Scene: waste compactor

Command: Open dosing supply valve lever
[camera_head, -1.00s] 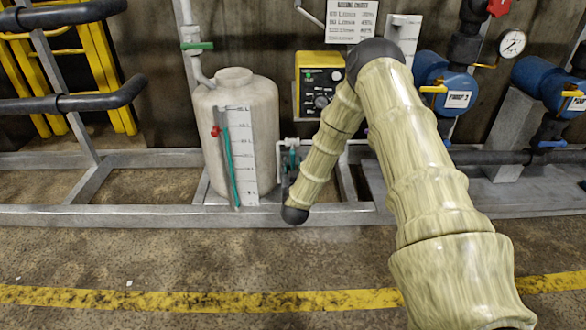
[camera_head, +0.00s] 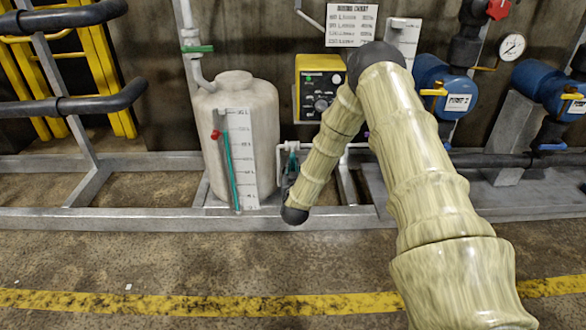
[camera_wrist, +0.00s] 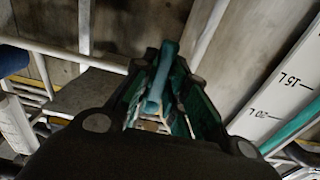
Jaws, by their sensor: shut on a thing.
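A teal valve lever (camera_wrist: 158,86) shows in the wrist view between the two dark fingers of my gripper (camera_wrist: 166,72). The fingers are closed around it. In the head view, the teal valve (camera_head: 291,162) is low on the white piping, just right of the tank. My own forearm partly covers it, and my gripper is mostly hidden there. I cannot tell the lever's exact angle.
A pale tank (camera_head: 237,100) with a litre scale stands left of the valve. A yellow dosing pump (camera_head: 319,80) is above it. A grey metal frame (camera_head: 140,219) runs along the floor. Blue pumps (camera_head: 447,85) stand at the right. Open floor lies in front.

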